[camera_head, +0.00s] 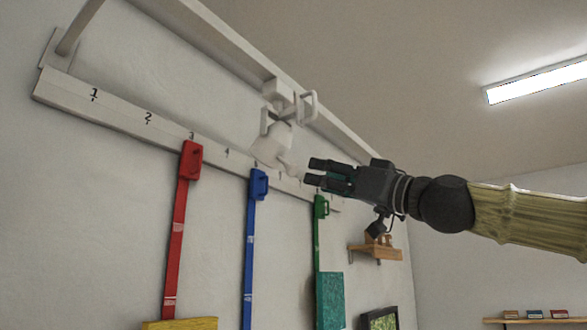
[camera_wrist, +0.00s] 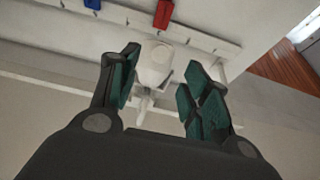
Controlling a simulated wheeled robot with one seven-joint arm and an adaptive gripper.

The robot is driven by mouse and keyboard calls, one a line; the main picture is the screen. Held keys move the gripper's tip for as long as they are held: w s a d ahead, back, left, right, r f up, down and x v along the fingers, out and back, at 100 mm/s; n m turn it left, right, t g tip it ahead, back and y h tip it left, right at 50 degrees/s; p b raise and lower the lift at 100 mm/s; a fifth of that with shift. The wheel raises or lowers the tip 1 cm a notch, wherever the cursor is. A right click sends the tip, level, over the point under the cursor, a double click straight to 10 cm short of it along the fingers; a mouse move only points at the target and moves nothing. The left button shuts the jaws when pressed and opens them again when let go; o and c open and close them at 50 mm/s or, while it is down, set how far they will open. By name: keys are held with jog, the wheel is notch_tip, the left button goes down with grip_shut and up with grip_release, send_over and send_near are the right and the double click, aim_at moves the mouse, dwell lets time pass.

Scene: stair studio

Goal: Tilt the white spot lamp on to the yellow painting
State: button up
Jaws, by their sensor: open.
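The white spot lamp (camera_head: 268,150) hangs from a white overhead rail, with its head angled down. It also shows in the wrist view (camera_wrist: 155,62), with a thin white handle pointing towards me. The yellow painting (camera_head: 180,324) is at the lower left of the head view, mostly cut off by the bottom edge, below the red strap. My gripper (camera_head: 311,172) is open, just right of the lamp.
A numbered white rail (camera_head: 120,110) on the wall carries red (camera_head: 174,240), blue (camera_head: 250,240) and green (camera_head: 318,235) hanging straps. A teal painting (camera_head: 330,300) hangs from the green one. A small wooden shelf (camera_head: 376,252) is beneath my wrist.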

aim_at(295, 171)
jog(key=p+x, duration=0.4)
jog(key=x, duration=0.5)
jog(key=shift+c, duration=0.3)
grip_shut()
